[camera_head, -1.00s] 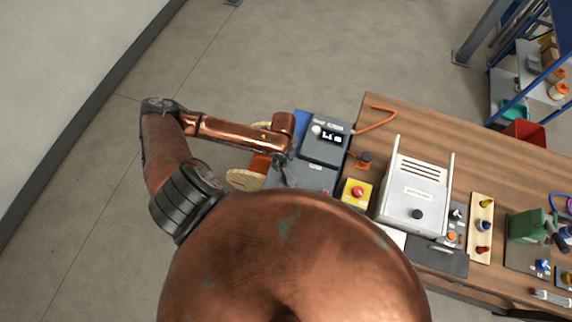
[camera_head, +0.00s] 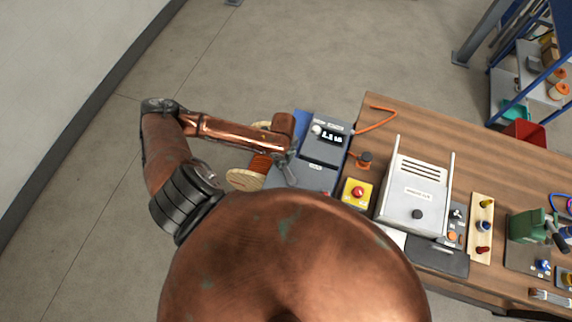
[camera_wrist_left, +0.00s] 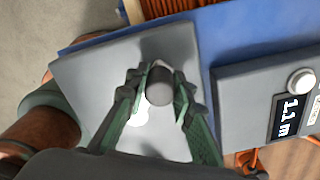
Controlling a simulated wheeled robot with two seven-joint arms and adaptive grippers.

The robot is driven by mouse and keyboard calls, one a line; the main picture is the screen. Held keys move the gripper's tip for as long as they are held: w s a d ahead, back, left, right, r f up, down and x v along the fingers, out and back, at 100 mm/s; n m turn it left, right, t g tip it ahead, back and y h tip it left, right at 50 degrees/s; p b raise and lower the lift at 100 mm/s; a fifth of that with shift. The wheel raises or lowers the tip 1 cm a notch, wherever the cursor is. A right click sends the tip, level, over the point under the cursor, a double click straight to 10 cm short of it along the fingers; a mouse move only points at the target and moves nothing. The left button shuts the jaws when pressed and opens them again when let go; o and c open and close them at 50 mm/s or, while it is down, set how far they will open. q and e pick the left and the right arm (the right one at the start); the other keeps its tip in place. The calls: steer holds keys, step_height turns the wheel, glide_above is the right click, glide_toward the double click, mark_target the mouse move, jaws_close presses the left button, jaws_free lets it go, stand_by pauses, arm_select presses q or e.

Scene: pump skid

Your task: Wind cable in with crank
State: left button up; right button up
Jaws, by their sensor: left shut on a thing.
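My left gripper (camera_head: 290,172) shows in the head view over the winder's grey housing, partly hidden by my arm. In the left wrist view its two green-padded fingers (camera_wrist_left: 160,82) are shut on the grey crank knob (camera_wrist_left: 160,92), one finger on each side. The cable spool (camera_head: 245,179) has pale wooden flanges and orange cable, and is partly hidden behind my arm. Its orange windings (camera_wrist_left: 165,8) show at the top of the left wrist view. A display (camera_wrist_left: 289,115) beside the crank reads 1.1 m. My right gripper is in neither view.
An orange cable (camera_head: 375,119) runs across the wooden table (camera_head: 450,125) from the winder. A yellow box with a red button (camera_head: 358,193) and a light grey cabinet (camera_head: 415,190) stand to the right. Floor at the left is clear.

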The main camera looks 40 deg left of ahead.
arm_select(q)
steer(key=shift+w+d, duration=0.1)
steer(key=shift+w, duration=0.05)
steer(key=shift+w+d, duration=0.8)
steer(key=shift+w, duration=0.2)
steer(key=shift+d+p, duration=0.1)
steer(key=shift+p, duration=0.2)
